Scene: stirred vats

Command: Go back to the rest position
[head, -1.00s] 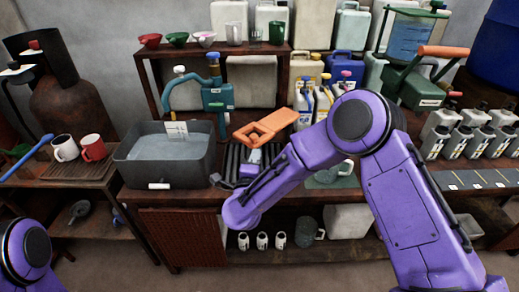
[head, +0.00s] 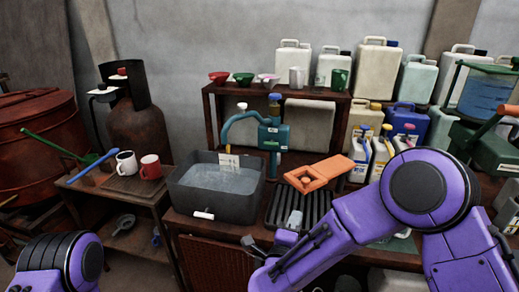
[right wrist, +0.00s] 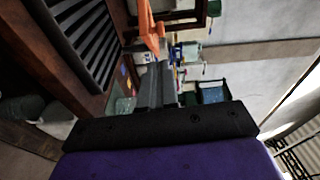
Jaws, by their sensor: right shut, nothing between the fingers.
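My right arm reaches in from the right in the head view. Its gripper (head: 295,217) is small and partly hidden behind my purple forearm; its grey fingers appear in front of the black slatted rack (head: 318,207). In the right wrist view the grey fingers (right wrist: 158,85) lie together, with nothing between them. Bench and rack are off to their left in that view. Of my left arm only a rounded purple and black joint shows at the bottom left of the head view; the left gripper is out of view.
A grey basin of liquid (head: 250,205) stands left of the rack. An orange tool (head: 318,174) lies behind the rack. A teal pump (head: 273,135) stands behind the basin. Jugs crowd the back right.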

